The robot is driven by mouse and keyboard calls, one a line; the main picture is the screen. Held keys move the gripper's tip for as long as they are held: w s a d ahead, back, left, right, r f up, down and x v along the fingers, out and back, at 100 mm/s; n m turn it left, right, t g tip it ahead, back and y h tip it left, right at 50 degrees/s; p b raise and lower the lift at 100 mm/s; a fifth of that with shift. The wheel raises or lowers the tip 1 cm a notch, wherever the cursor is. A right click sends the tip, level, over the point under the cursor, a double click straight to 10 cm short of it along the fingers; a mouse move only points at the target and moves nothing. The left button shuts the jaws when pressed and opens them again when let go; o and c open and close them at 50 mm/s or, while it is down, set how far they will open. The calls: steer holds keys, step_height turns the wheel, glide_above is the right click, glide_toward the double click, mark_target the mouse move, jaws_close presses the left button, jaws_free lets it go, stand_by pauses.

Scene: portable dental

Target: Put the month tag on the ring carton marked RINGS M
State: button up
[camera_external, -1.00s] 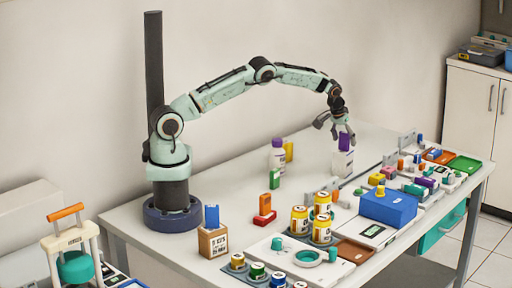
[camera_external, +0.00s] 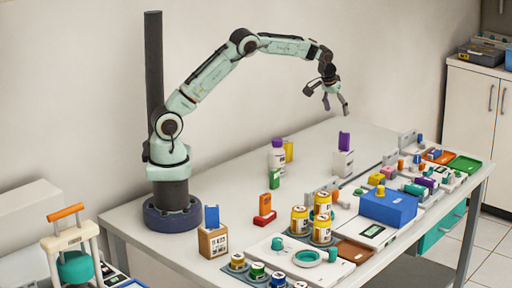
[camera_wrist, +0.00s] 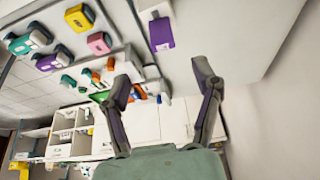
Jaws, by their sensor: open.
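My gripper (camera_external: 328,99) is open and empty, in the air above the far part of the table; its two spread fingers also show in the wrist view (camera_wrist: 163,82). Below it, a purple tag (camera_external: 344,140) stands upright on a white carton (camera_external: 343,164). A purple piece (camera_wrist: 161,34), likely this tag, shows beyond the fingers in the wrist view. A brown carton (camera_external: 213,243) with a printed label stands at the front left, with a blue tag (camera_external: 211,216) upright on it. I cannot read RINGS M on either carton.
A blue box (camera_external: 389,208) and rows of small items fill the right side. The table behind the white carton is clear.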

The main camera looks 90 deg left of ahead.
steer(key=s+d+r+m+g+h, duration=0.1)
steer(key=s+d+r+m, duration=0.15)
steer(key=s+d, duration=0.5)
steer(key=s+d+r+m+h, duration=0.1)
steer(key=s+d+r, duration=0.3)
steer(key=s+d, duration=0.35)
steer(key=s+d+f+m+g, duration=0.1)
steer(key=s+d+m, duration=0.1)
steer(key=s, duration=0.8)
steer(key=s+d+f+m+g, duration=0.1)
steer(key=s+d, duration=0.4)
steer(key=s, duration=0.6)
steer(key=shift+s+d+f+m, duration=0.2)
steer(key=shift+d+f+m, duration=0.05)
steer(key=shift+f+m, duration=0.45)
